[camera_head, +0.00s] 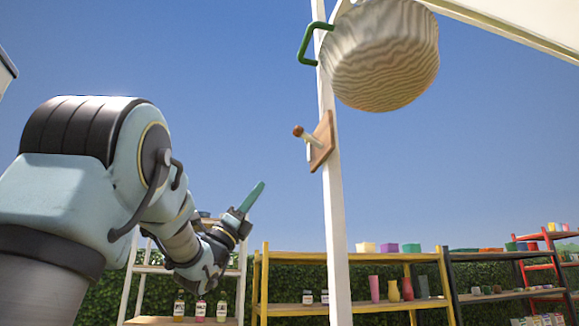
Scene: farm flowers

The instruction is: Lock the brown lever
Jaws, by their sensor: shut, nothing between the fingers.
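The brown lever (310,136) is a short pale rod with a round brown knob at its end. It sticks out to the left and slightly up from a brown wooden plate (323,141) fixed to a white post (335,210). My gripper (253,197) is below and left of the lever, clear of it. Its teal fingers are together and point up and to the right, with nothing held. The lever is fully in view.
A striped rounded basket (382,55) with a green handle (306,45) hangs above the lever beside the post. A yellow shelf (290,258), a dark shelf (490,295) and a white shelf (140,269) stand low behind. Open air lies between gripper and lever.

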